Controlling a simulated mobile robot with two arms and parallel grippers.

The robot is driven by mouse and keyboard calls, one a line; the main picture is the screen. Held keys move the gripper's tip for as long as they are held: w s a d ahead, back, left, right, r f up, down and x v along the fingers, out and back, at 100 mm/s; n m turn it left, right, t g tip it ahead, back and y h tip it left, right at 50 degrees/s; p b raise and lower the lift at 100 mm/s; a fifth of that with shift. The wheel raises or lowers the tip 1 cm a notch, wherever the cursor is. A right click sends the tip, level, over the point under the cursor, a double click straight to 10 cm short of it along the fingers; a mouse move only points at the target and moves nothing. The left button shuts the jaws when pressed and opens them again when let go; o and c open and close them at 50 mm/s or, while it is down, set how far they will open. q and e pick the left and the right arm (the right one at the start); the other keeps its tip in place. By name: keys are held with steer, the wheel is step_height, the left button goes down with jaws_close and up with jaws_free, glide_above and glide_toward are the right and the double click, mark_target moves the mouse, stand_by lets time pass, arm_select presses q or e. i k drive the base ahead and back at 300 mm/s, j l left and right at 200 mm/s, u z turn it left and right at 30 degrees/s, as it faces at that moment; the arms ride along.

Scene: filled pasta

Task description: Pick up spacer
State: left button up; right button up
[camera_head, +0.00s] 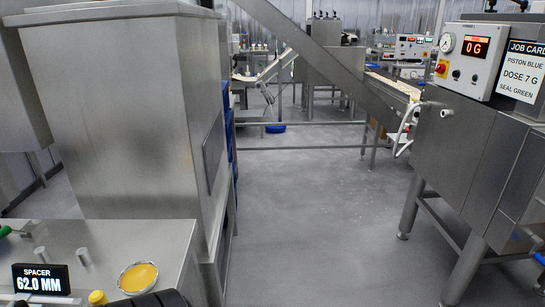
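A black sign (41,280) reading "SPACER 62.0 MM" stands on a steel table (160,238) at the lower left. Two small upright grey metal cylinders, one (40,256) behind the sign and one (83,257) to its right, stand on the table. I cannot tell which part, if any, is the spacer. A dark rounded part at the bottom edge looks like part of my arm. Neither gripper's fingers show.
A round dish with yellow contents (138,277) and a yellow knob (97,297) are near the table's front. A green-handled tool (5,231) lies at the left edge. A tall steel cabinet (120,120) stands behind. A machine (465,150) is at right; open floor (310,220) lies between.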

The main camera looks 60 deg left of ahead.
mark_target(83, 253)
steer(key=i+u, duration=0.1)
steer(key=u, duration=0.35)
steer(key=i+u, duration=0.1)
steer(key=u, duration=0.35)
steer(key=i+l+u, duration=0.1)
steer(key=u, duration=0.35)
steer(key=l+u, duration=0.1)
steer(key=u, duration=0.35)
steer(key=i+l+u, duration=0.15)
steer(key=u, duration=0.3)
